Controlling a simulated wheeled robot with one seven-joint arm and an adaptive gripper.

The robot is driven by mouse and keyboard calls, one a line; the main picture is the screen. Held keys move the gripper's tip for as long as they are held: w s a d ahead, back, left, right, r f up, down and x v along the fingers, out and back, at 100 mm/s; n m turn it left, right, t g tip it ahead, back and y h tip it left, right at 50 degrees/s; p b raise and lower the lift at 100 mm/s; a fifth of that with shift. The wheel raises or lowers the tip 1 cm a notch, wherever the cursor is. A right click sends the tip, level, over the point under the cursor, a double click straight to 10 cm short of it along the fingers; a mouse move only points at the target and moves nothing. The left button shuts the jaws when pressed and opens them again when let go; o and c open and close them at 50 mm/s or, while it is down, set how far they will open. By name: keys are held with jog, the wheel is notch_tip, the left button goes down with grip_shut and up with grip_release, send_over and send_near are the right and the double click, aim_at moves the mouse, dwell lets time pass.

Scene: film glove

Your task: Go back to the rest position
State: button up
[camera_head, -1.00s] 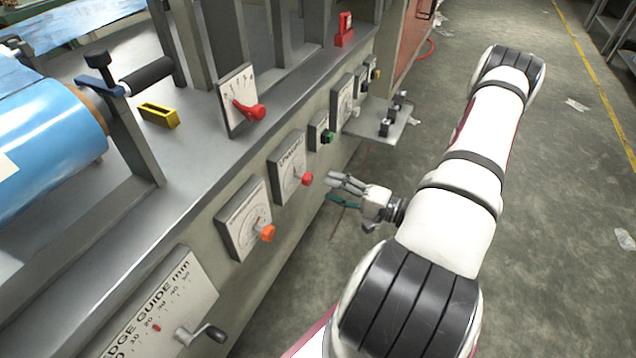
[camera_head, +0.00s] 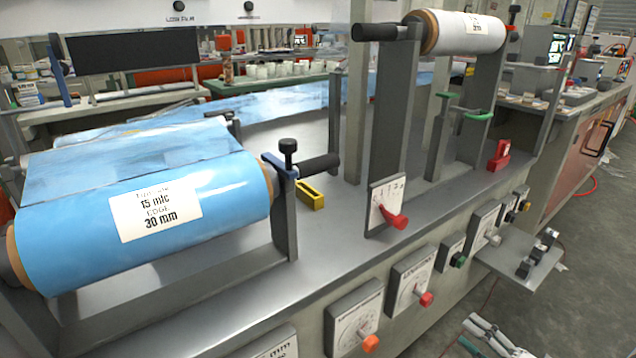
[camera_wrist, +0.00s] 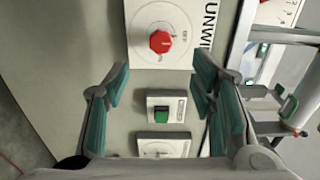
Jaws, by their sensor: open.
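My gripper (camera_wrist: 160,105) is open and empty in the wrist view, with its teal-padded fingers spread apart. Between the fingers I see the machine's front panel with a green switch (camera_wrist: 162,113) and, above it, a red knob (camera_wrist: 160,41) on a white dial plate. The fingers appear apart from these controls. In the head view, part of my gripper (camera_head: 482,341) shows at the bottom edge, in front of the panel and below the red unwind knob (camera_head: 426,299); the rest is cut off.
The machine carries a blue film roll (camera_head: 75,225), a white roll (camera_head: 470,33) and a red lever (camera_head: 394,218). A yellow block (camera_head: 310,195) lies on its top. A small shelf (camera_head: 510,262) juts out from the panel. Grey floor (camera_head: 590,320) is open at the right.

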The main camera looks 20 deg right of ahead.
jog(key=w+a+r+n+g+y, duration=0.4)
jog(key=a+r+n+g+y, duration=0.4)
jog(key=r, duration=0.5)
jog(key=s+a+r+n+g+h, duration=0.1)
jog(key=s+a+r+n+g, duration=0.1)
jog(key=a+r+g, duration=0.4)
jog(key=s+a+r+n+g+h, duration=0.1)
jog(key=s+a+r+g, duration=0.3)
jog(key=a, duration=0.5)
jog(key=s+a+r+n+g+h, duration=0.2)
jog(key=s+a+r+h, duration=0.45)
jog(key=s, duration=0.25)
jog(key=s+d+t+h, duration=0.3)
jog(key=s+h, duration=0.3)
notch_tip(320, 180, up, 34)
jog(key=t+p, duration=0.4)
jog(key=p, duration=2.7)
jog(key=shift+s+d+f+n, duration=0.2)
jog(key=shift+s+d+n, duration=0.05)
jog(key=shift+d+n, duration=0.15)
